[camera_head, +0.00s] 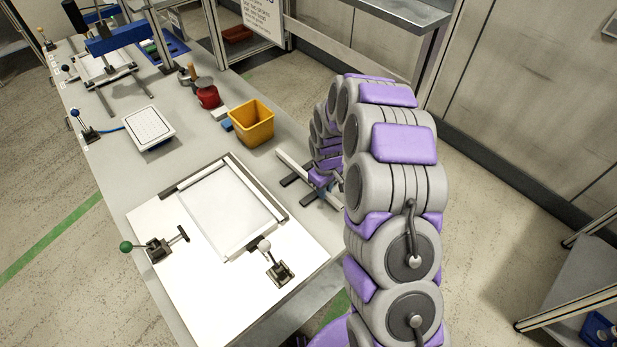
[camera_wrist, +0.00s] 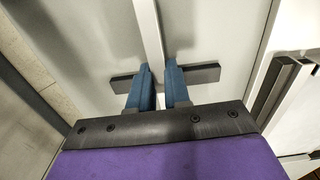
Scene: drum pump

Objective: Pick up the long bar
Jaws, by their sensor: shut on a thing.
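The long bar (camera_head: 288,164) is a pale, slim bar lying on dark rests (camera_head: 292,181) near the table's right edge in the head view. In the wrist view the bar (camera_wrist: 149,32) runs up from between my fingers. A dark rest (camera_wrist: 202,74) crosses under it there. My gripper (camera_wrist: 160,74) has two blue fingers, one on each side of the bar, shut on it. In the head view my gripper (camera_head: 323,192) is at the bar, partly hidden by my arm. The bar's near part is partly hidden by my gripper. I cannot tell whether the bar is clear of the rest.
A white board with a frame (camera_head: 225,210) and clamps, one green-knobbed (camera_head: 150,248), fills the near table. A yellow bin (camera_head: 250,123) and a red item (camera_head: 207,95) stand behind. A metal shelf (camera_head: 405,12) is at the back.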

